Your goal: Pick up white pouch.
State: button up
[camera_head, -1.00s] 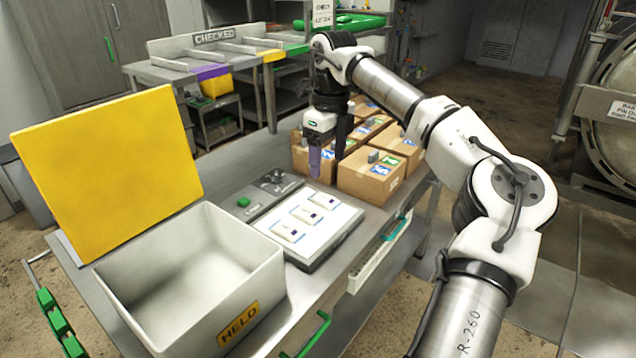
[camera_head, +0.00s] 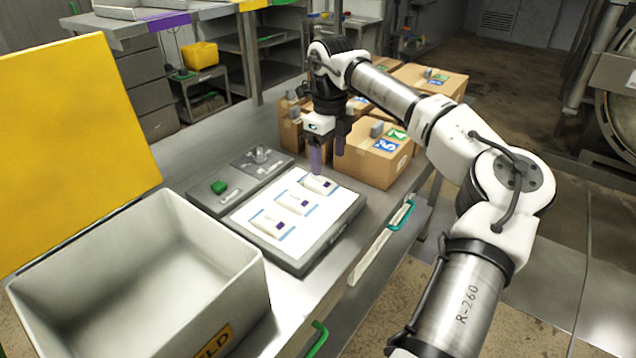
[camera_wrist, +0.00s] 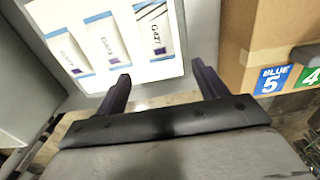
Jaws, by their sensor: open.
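Three white pouches with small purple patches lie in a row on a white-topped board (camera_head: 335,210). The near-left pouch (camera_head: 268,223), the middle pouch (camera_head: 294,203) and the far-right pouch (camera_head: 318,184) are separate. In the wrist view they run from the left pouch (camera_wrist: 67,50) through the middle one (camera_wrist: 103,42) to the right one (camera_wrist: 152,33), which bears printed characters. My gripper (camera_head: 328,159) is open and empty, fingers pointing down, near the board's far-right end by the far-right pouch. In the wrist view my fingertips (camera_wrist: 162,76) are apart, with nothing between them.
Cardboard boxes (camera_head: 372,160) stand close behind and right of my gripper; one side label reads BLUE 5 (camera_wrist: 273,80). A white bin (camera_head: 215,262) and a raised yellow panel (camera_head: 75,150) are at left. A grey control panel (camera_head: 215,197) adjoins the board.

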aim_at(327, 185)
notch_tip(327, 185, down, 8)
jog(key=shift+w+a+r+p, duration=0.1)
jog(key=shift+r+p, duration=0.1)
jog(key=shift+p, duration=0.85)
jog(key=shift+c, duration=0.3)
jog(key=c, duration=1)
